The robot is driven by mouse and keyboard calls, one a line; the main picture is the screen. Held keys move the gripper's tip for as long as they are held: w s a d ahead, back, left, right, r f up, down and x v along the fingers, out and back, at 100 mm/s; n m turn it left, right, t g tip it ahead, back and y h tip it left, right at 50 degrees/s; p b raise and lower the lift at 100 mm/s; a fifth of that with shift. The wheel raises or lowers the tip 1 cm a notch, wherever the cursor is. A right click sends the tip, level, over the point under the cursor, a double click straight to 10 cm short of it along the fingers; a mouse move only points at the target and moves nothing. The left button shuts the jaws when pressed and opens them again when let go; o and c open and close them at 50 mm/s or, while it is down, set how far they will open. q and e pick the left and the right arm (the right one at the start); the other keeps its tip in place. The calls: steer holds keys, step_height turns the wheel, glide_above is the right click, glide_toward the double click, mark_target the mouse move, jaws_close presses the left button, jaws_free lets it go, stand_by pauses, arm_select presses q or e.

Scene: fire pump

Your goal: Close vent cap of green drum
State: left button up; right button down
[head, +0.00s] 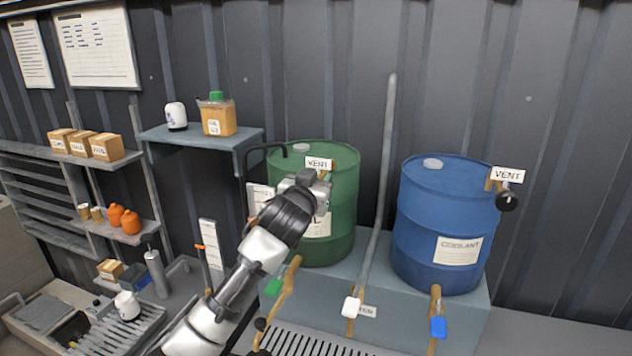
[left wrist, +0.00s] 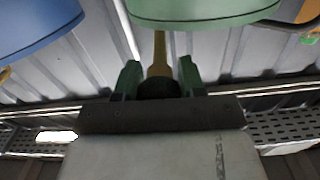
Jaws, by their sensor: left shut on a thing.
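The green drum (head: 338,222) stands on a grey-blue platform, with a "VENT" sign (head: 319,163) at its top. My left gripper (head: 316,186) is at the drum's upper front, just below that sign, and hides the vent cap in the head view. In the left wrist view, a dark round vent cap (left wrist: 158,88) at the end of a brass pipe (left wrist: 160,52) sits between the green fingers of my left gripper (left wrist: 159,76). The gripper is shut on this cap. The green drum's rim (left wrist: 200,14) shows above it. My right gripper is not in view.
A blue coolant drum (head: 440,225) with its own dark vent cap (head: 507,201) stands to the right. A grey pipe (head: 385,170) rises between the drums. A wall shelf (head: 200,138) holds a jug and a white container. Taps with coloured handles are below.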

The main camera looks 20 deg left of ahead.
arm_select(q)
steer(key=m, duration=1.1)
steer(key=shift+m, duration=0.3)
steer(key=m, duration=0.5)
steer(key=shift+f, duration=0.1)
steer(key=m, duration=0.5)
steer(key=shift+d+f+m, duration=0.1)
steer(key=shift+m, duration=0.3)
steer(key=o, duration=0.9)
steer(key=shift+o, duration=0.2)
steer(key=shift+s, duration=0.1)
